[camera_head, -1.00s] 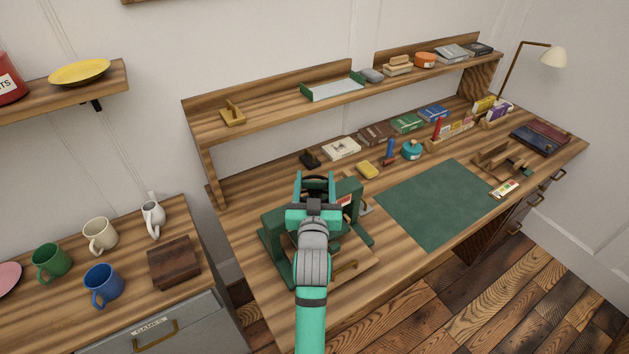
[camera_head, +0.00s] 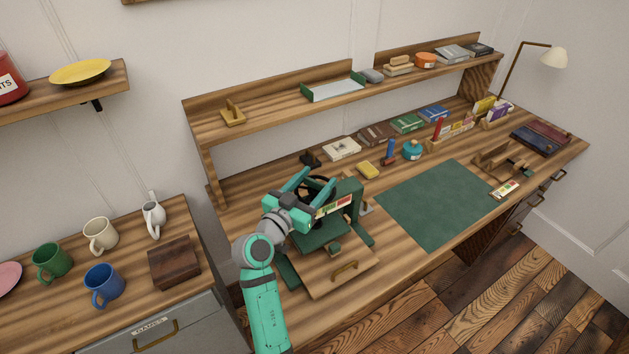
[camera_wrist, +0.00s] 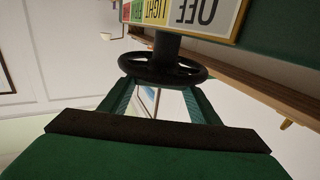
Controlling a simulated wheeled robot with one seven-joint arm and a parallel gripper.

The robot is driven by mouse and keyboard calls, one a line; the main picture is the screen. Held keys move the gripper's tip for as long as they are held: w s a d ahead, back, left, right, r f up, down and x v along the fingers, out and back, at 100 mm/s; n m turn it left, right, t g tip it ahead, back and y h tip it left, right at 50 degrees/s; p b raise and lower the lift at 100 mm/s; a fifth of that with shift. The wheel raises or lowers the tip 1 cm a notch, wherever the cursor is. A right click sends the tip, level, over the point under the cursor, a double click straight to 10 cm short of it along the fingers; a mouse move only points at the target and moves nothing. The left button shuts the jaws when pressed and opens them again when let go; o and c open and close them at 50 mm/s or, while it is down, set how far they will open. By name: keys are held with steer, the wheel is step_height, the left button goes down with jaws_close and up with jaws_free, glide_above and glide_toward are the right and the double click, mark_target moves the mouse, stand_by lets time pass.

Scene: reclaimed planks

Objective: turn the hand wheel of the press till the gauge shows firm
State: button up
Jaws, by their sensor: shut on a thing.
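The green press (camera_head: 350,192) stands at the left end of the workbench. Its black hand wheel (camera_head: 320,184) is on top, and the wheel also shows in the wrist view (camera_wrist: 162,70). My gripper (camera_head: 313,188) is shut on the hand wheel, with one finger on each side of its rim in the wrist view. The gauge (camera_head: 334,204) is a coloured strip on the press. In the wrist view the gauge (camera_wrist: 180,14) shows a white OFF band, a yellow LIGHT band, then green and red bands. I cannot make out a pointer.
A wooden board with a brass handle (camera_head: 345,271) lies before the press. A green mat (camera_head: 435,203) is clear to its right. A yellow block (camera_head: 368,170) and a dark stand (camera_head: 310,159) sit behind. The shelf (camera_head: 280,119) runs above.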

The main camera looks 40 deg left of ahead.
steer(key=shift+m+h, duration=0.5)
steer(key=shift+h, duration=0.3)
steer(key=o, duration=1)
steer(key=shift+o, duration=0.2)
steer(key=s, duration=1)
steer(key=shift+s, duration=0.2)
steer(key=shift+s, duration=0.1)
